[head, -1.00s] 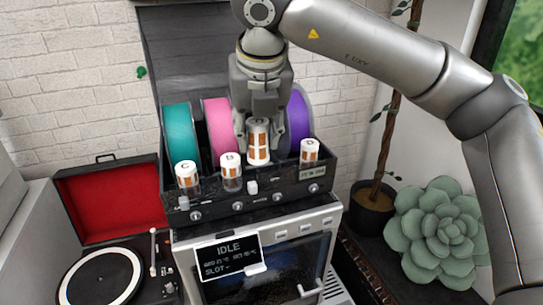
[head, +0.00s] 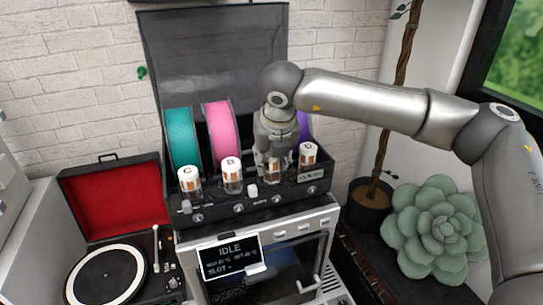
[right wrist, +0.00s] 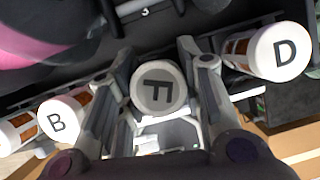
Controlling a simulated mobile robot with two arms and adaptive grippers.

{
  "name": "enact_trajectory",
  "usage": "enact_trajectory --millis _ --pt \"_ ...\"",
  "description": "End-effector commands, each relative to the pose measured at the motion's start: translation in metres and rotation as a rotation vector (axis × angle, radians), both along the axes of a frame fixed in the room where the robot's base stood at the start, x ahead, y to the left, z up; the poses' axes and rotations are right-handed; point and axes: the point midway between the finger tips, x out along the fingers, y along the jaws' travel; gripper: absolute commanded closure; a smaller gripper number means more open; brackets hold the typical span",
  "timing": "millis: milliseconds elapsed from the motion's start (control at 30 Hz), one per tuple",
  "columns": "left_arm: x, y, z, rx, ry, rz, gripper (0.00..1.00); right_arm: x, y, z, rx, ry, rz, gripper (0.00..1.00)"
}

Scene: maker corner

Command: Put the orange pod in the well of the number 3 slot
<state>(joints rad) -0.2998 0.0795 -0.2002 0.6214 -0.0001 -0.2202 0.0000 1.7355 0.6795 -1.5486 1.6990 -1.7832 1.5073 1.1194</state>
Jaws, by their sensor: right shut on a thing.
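My right gripper (head: 272,173) is down at the front of the black slot box (head: 290,196), between the pods marked B (head: 232,172) and D (head: 308,155). In the right wrist view its fingers (right wrist: 160,95) are shut around a pod with a white cap marked F (right wrist: 157,88). The gripper mostly hides this pod in the head view. Its lower end is hidden, so I cannot tell how deep it sits in the third position from the left. The pods C (head: 189,181), B and D stand upright with orange-brown windows. My left gripper is not in view.
Teal (head: 182,137), pink (head: 220,130) and purple (head: 303,127) spools stand behind the pods, before the raised lid (head: 215,55). A small screen (head: 230,258) reads IDLE. A record player (head: 105,275) is at the left, a succulent (head: 435,230) at the right.

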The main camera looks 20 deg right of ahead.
Motion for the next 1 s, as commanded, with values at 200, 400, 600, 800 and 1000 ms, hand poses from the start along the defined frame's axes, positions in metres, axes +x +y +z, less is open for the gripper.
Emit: enact_trajectory --millis 200,400,600,800,1000 --pt "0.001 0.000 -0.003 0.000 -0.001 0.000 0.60 0.000 0.000 -0.002 0.000 0.000 0.000 0.94" --pt "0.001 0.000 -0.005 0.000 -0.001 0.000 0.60 0.000 0.000 -0.003 0.000 0.000 0.000 0.57" --pt "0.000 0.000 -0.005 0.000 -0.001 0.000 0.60 0.000 0.000 -0.003 0.000 0.000 0.000 0.57" --pt "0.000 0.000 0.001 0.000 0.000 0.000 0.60 0.000 0.000 0.002 0.000 0.000 0.000 0.57" --pt "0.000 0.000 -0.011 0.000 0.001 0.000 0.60 -0.013 0.002 0.030 0.001 -0.004 0.002 0.57"
